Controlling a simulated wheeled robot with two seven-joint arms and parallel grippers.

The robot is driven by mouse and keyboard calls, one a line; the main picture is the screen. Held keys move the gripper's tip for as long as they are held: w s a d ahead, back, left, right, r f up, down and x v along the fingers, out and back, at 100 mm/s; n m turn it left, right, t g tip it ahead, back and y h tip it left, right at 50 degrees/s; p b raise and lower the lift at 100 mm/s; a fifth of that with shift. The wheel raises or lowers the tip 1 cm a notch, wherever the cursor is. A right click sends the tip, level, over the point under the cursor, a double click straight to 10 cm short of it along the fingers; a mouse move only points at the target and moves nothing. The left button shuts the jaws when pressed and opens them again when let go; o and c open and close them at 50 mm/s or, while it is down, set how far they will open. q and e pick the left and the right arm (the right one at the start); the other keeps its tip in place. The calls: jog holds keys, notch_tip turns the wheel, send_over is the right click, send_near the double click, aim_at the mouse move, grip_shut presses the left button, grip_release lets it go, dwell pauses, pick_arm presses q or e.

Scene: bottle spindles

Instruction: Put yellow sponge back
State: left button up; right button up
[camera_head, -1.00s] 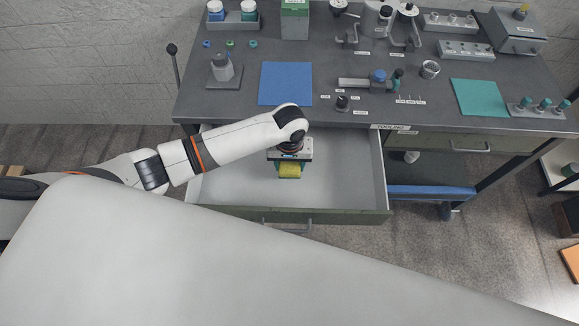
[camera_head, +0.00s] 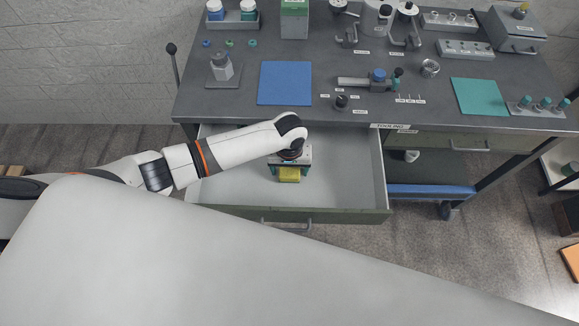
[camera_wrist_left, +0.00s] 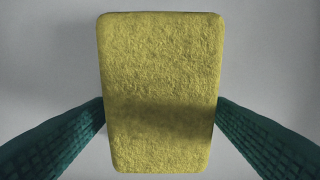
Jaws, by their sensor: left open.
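The yellow sponge (camera_head: 289,175) is at the open drawer's middle, under my left gripper. In the left wrist view the sponge (camera_wrist_left: 160,70) fills the middle, long side up the picture, with a shadow band across its lower part. My left gripper (camera_wrist_left: 160,102) is open, with one teal ribbed finger on each side of the sponge. The fingertips are very close to its edges; I cannot tell whether they touch. The head view shows this gripper pointing down into the drawer (camera_head: 345,180). My right gripper is not in view.
The drawer's front panel (camera_head: 350,216) and side walls surround the gripper. Its pale floor is otherwise clear. Above is the grey workbench (camera_head: 225,105) with a blue mat (camera_head: 285,83), a teal mat (camera_head: 479,97) and several fixtures and bottles.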

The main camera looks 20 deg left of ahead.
pick_arm(q)
notch_tip(320, 180, up, 12)
jog(key=shift+r, duration=0.2)
dwell(0.8)
